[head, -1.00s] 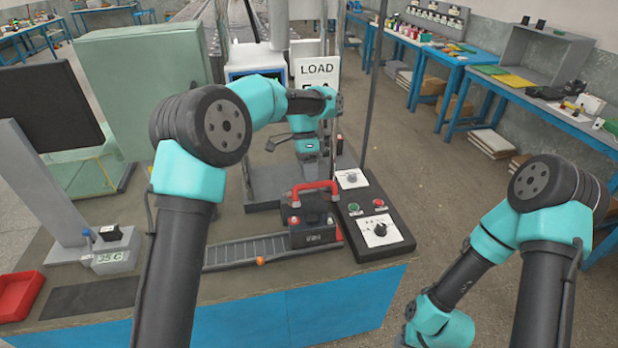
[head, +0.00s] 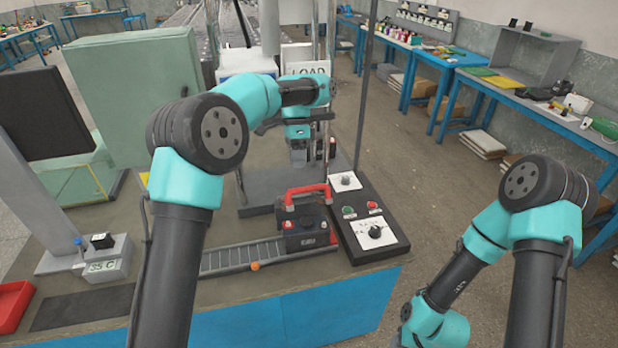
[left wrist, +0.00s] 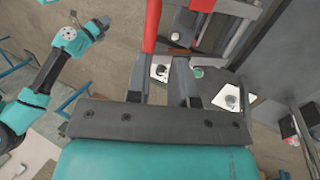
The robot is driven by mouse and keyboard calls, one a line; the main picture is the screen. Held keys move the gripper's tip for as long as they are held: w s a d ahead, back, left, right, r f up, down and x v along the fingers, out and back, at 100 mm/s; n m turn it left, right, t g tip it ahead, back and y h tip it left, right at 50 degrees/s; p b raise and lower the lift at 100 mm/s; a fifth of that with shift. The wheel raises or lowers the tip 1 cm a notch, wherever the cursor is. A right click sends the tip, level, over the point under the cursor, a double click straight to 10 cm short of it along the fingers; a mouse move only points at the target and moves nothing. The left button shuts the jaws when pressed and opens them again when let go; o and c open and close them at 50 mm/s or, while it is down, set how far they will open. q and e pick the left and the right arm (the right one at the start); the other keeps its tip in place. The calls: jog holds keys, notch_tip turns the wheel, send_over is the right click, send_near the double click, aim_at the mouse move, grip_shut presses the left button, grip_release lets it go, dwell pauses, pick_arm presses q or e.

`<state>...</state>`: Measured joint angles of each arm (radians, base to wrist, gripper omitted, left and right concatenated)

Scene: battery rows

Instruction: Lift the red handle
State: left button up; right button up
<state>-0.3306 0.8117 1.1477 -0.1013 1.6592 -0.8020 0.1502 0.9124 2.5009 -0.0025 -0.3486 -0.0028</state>
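The red handle (head: 307,188) is an arched bar upright over a black battery-like block (head: 306,237) on the bench. In the left wrist view the red handle (left wrist: 151,28) is a long bar coming in from the top edge. My left gripper (head: 299,160) points down just behind and above the handle in the head view. Its two dark fingers (left wrist: 160,82) are apart, with a gap between them. The handle's near end is close to the left-hand finger; I cannot tell whether they touch. My right arm shows at the lower right, but its gripper is out of view.
A black control box (head: 374,231) with buttons and knobs stands right of the block. A grey ribbed track (head: 240,258) runs left of it, with an orange ball (head: 255,266) at its front edge. A LOAD sign (head: 306,72) and a thin post (head: 364,90) stand behind.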

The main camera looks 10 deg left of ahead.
aim_at(292, 190)
pick_arm(q)
jog(key=s+y, duration=0.1)
jog(key=y, duration=0.1)
jog(key=s+a+f+m+t+y, duration=0.1)
jog(key=y, duration=0.1)
jog(key=s+f+y, duration=0.1)
jog(key=shift+s+a+f+m+t+y, duration=0.1)
jog(key=shift+s+a+m+t+y, duration=0.2)
jog(key=shift+m+y, duration=0.1)
grip_shut()
jog(key=s+m+t+y, duration=0.1)
jog(key=t+y, duration=0.1)
jog(key=y, duration=0.1)
jog(key=shift+s+f+m, duration=0.1)
jog(key=shift+s+m, duration=0.1)
jog(key=shift+m, duration=0.1)
jog(key=shift+s+d+m+t+y, duration=0.3)
jog(key=shift+m+t+y, duration=0.2)
jog(key=shift+t, duration=0.2)
jog(key=s+d+f+m+t+h, duration=0.2)
jog(key=s+d+m+t+h, duration=0.2)
jog(key=s+d+m+t, duration=0.7)
jog(key=shift+s+d+f+m+t, duration=0.35)
jog(key=shift+s+m+t, duration=0.35)
jog(key=shift+s+m, duration=0.45)
jog(key=shift+w, duration=0.1)
